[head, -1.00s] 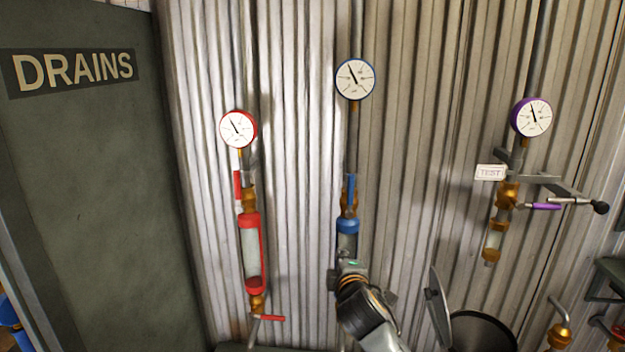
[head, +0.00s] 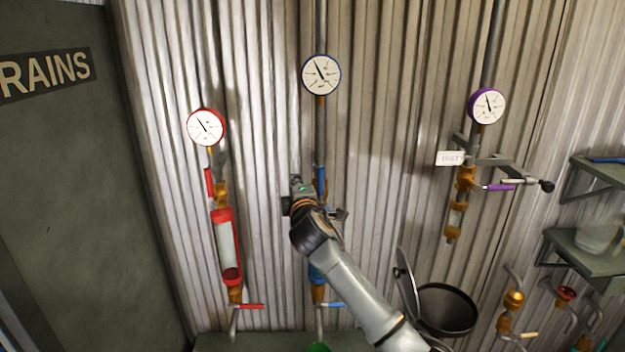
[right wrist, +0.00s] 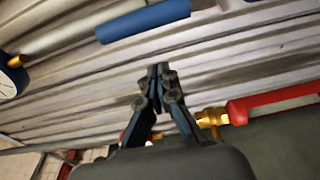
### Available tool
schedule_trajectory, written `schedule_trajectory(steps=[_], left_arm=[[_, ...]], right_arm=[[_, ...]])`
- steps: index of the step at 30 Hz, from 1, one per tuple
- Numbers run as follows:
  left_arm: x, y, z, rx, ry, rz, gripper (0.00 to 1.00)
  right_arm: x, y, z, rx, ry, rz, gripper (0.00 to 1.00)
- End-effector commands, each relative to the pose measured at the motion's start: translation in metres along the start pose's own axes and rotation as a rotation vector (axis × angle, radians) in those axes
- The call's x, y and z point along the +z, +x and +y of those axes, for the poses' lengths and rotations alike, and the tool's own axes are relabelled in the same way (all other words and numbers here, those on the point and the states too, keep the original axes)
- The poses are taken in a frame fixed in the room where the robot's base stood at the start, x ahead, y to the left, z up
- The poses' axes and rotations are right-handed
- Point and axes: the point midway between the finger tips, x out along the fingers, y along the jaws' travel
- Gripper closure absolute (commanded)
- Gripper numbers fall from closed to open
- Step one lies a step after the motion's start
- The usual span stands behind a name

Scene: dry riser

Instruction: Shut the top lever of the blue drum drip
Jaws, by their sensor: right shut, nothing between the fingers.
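The blue drum drip hangs on the wall in the middle of the head view, below its blue-rimmed gauge (head: 321,75). Its top lever (head: 319,176) is blue and stands upright along the pipe. A blue grip, apparently this lever, crosses the top of the right wrist view (right wrist: 143,20). My right gripper (head: 297,185) is beside the lever, just to its left in the head view. Its fingers are shut and empty in the right wrist view (right wrist: 158,72), apart from the blue grip. My right arm hides much of the blue drum (head: 316,273). My left gripper is out of view.
A red drum drip (head: 227,245) hangs to the left, with its red top lever (head: 209,183) upright. A lower blue lever (head: 333,304) points right. To the right are the purple-gauge test drip (head: 455,215), an open bin (head: 447,310) and shelves (head: 580,260).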

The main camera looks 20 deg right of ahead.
Motion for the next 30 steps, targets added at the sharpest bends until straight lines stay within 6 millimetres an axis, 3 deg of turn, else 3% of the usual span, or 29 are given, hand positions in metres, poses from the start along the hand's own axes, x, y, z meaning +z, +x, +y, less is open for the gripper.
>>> schedule_trajectory(steps=[3, 9, 22, 30], left_arm=[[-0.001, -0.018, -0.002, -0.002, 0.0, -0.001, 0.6], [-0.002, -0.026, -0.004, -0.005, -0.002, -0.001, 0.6], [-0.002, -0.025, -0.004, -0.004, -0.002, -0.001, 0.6], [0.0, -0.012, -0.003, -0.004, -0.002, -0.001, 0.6]], right_arm=[[0.021, -0.008, 0.004, -0.002, -0.001, -0.002, 1.0], [0.035, -0.014, 0.001, -0.002, 0.0, 0.0, 1.0], [0.037, -0.014, -0.001, 0.0, 0.004, 0.001, 1.0], [0.037, -0.005, -0.002, 0.013, 0.102, 0.001, 1.0]])
